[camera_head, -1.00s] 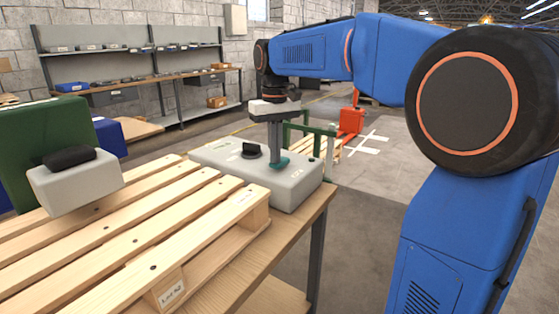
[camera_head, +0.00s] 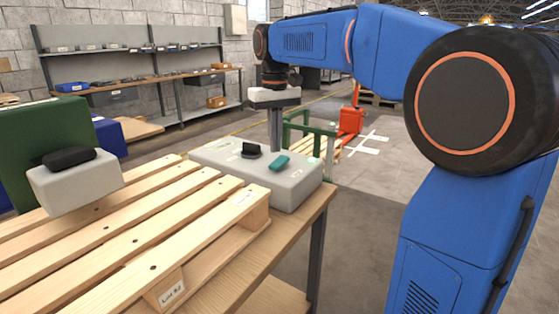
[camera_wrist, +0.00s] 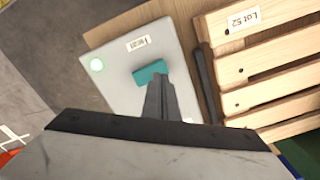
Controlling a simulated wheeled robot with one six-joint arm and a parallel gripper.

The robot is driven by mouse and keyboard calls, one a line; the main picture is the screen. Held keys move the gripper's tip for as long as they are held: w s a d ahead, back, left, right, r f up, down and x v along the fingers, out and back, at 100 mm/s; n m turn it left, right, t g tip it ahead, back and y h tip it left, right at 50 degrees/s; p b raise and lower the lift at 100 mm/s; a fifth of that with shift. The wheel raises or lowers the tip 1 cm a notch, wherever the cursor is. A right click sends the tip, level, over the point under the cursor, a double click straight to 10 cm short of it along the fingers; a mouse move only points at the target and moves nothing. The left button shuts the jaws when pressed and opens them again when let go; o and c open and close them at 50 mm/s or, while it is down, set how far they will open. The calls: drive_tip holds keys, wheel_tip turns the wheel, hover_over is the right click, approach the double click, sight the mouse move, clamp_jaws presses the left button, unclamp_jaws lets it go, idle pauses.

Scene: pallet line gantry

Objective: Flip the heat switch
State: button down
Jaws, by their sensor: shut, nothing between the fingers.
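The grey control box (camera_head: 225,170) sits at the table's far edge beside the pallet. It carries a black knob (camera_head: 251,150) and a teal switch handle (camera_head: 280,163). The teal handle also shows in the wrist view (camera_wrist: 150,73), just past my fingertips; which of the two is the heat switch I cannot tell. My gripper (camera_head: 276,149) is shut and empty, pointing down over the box behind the teal handle. The black knob is not clearly visible in the wrist view.
A wooden pallet (camera_head: 140,225) covers most of the table, with a grey block with a black top (camera_head: 75,185) at its left. Green rails (camera_head: 310,128) and a red object (camera_head: 351,121) stand beyond the box. Open floor lies to the right.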

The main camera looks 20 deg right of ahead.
sight(276, 164)
drive_tip(key=shift+r, duration=1.65)
drive_tip(key=shift+s, duration=0.15)
